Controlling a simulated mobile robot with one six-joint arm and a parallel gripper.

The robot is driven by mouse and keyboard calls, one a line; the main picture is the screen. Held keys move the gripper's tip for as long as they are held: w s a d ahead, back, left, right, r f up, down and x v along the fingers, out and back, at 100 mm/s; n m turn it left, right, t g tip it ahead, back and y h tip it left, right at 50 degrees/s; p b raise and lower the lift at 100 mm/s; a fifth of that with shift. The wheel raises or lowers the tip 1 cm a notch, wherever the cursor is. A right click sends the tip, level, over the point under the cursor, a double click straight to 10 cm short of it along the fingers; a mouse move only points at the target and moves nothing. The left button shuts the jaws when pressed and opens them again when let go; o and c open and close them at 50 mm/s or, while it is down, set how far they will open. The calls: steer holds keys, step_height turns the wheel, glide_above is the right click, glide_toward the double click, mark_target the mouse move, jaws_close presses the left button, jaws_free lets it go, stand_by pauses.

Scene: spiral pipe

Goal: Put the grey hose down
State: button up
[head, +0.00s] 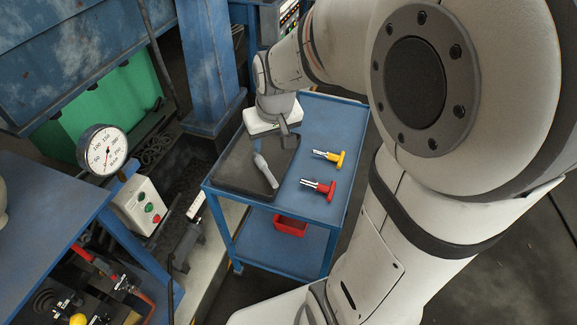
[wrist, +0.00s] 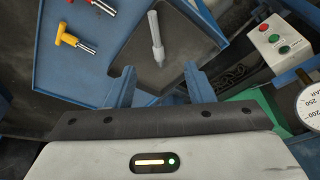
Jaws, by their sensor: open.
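The grey hose (head: 264,168), a short light-grey piece with a narrower end, lies on the black mat (head: 235,170) on the blue cart's top. My gripper (head: 271,138) is over the back part of the mat and cart. In the wrist view my gripper (wrist: 160,68) has its two fingers wide apart with nothing between them. The hose appears apart from both fingers.
A yellow-handled tool (head: 333,157) and a red-handled tool (head: 320,188) lie on the blue cart (head: 300,215) right of the mat. A red bin (head: 290,226) is on its lower shelf. A gauge (head: 103,150) and button box (head: 140,207) stand at left.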

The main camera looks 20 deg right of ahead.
steer(key=s+r, duration=0.3)
steer(key=s, duration=1)
steer(key=shift+s+r+m, duration=0.25)
steer(key=shift+s+m, duration=0.05)
steer(key=shift+s, duration=0.05)
steer(key=shift+a, duration=0.15)
steer(key=shift+c, duration=0.3)
